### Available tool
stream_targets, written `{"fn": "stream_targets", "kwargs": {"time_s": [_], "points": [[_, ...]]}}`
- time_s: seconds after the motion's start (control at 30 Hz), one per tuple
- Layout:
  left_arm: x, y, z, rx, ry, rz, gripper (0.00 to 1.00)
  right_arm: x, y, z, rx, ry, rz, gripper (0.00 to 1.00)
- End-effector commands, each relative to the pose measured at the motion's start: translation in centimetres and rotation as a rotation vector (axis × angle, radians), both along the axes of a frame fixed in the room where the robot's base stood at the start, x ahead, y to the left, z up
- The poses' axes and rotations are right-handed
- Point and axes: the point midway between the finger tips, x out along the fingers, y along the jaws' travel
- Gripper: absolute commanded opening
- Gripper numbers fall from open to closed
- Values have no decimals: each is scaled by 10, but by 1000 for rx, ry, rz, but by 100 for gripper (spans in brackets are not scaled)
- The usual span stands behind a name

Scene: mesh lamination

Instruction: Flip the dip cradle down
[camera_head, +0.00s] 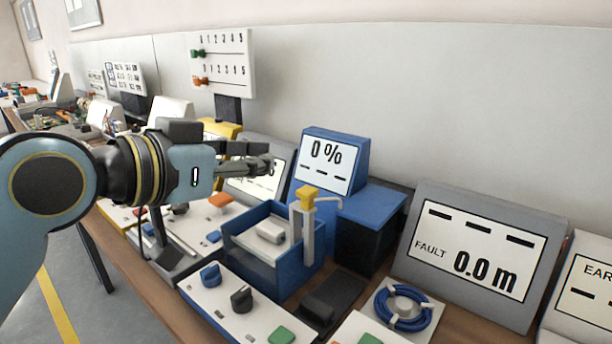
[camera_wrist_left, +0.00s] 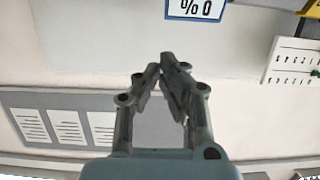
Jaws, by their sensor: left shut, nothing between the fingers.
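A blue open-topped tank (camera_head: 258,265) with clear-looking sides stands on the bench in the head view. A pale block (camera_head: 270,232) sits inside it. At its right side rises a light grey post (camera_head: 308,238) with a yellow cap (camera_head: 311,194) and a short arm reaching right. This looks like the dip cradle, standing upright, but I cannot be certain. My left gripper (camera_head: 268,164) is shut and empty, in the air up and left of the yellow cap. The wrist view shows its fingertips (camera_wrist_left: 168,62) together. My right gripper is not in view.
A blue "0 %" display (camera_head: 326,160) stands behind the post, and a grey "FAULT 0.0 m" display (camera_head: 480,255) to the right. A panel with knobs (camera_head: 238,304) lies in front of the tank. A coiled blue cable (camera_head: 402,304) lies to the right.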

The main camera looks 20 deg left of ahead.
Motion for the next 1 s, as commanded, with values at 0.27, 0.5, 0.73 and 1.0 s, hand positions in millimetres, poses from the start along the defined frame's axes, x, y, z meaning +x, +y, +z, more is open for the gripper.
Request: {"fn": "stream_targets", "kwargs": {"time_s": [0.27,0.5,0.73,1.0], "points": [[0,-2,7,-4,-18,-6,0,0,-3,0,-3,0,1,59],[8,-4,5,-6,-16,-3,0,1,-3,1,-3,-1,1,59],[46,-18,-4,-10,-16,-4,0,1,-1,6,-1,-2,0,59],[95,-36,-20,-6,-13,-6,0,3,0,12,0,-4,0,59]]}}
